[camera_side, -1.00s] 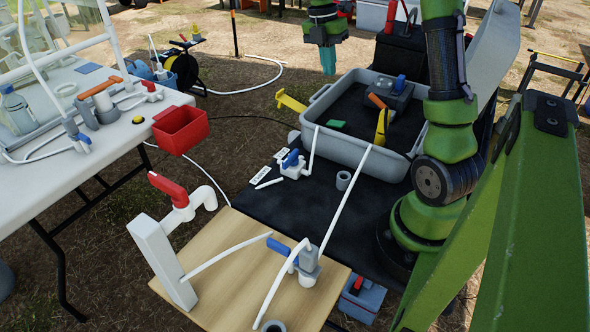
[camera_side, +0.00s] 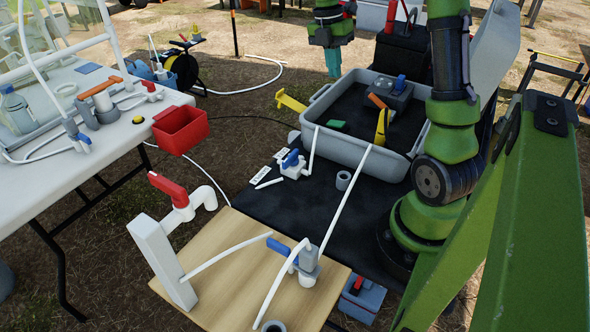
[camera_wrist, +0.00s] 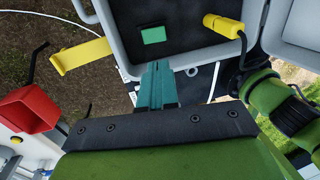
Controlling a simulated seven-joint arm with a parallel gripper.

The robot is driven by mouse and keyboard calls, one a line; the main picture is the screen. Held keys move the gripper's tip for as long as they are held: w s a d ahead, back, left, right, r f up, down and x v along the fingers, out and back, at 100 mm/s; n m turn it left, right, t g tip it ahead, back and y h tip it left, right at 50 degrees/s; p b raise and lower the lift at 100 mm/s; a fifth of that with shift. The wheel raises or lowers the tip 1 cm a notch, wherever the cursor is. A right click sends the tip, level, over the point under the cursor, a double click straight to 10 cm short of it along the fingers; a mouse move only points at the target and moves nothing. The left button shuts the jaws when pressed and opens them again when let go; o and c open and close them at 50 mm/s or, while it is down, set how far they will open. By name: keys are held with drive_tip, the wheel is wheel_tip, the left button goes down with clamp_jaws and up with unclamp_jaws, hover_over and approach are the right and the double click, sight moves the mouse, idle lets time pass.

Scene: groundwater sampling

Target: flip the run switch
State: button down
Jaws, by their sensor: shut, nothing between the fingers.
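My gripper (camera_side: 332,62) is shut and empty, its teal fingers pointing down behind the grey tub in the side view. In the wrist view my gripper (camera_wrist: 157,85) has its fingers together near the tub's edge, with nothing between them. I cannot tell for sure which part is the run switch. A grey box (camera_side: 393,96) with an orange lever (camera_side: 377,101) and a blue knob (camera_side: 400,83) sits inside the tub. A blue-grey box (camera_side: 362,300) with a red part (camera_side: 356,286) is below the board. My fingers touch neither box.
The grey tub (camera_side: 340,152) holds a green block (camera_side: 337,126) and a yellow piece (camera_side: 381,127). A yellow handle (camera_side: 290,102) juts out at its left. A red bin (camera_side: 181,130) hangs beside the white table (camera_side: 110,150). White pipes and valves stand on the wooden board (camera_side: 235,290).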

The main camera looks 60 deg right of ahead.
sight(335, 123)
drive_tip(key=f, duration=0.4)
drive_tip(key=s+f, duration=0.1)
drive_tip(key=f, duration=0.3)
drive_tip(key=s+f, duration=0.1)
drive_tip(key=f, duration=0.3)
drive_tip(key=shift+s+f, duration=0.25)
drive_tip(key=shift+f, duration=0.1)
drive_tip(key=shift+s+f, duration=0.25)
drive_tip(key=shift+f, duration=0.2)
drive_tip(key=shift+w+a, duration=0.1)
drive_tip(key=shift+w, duration=0.8)
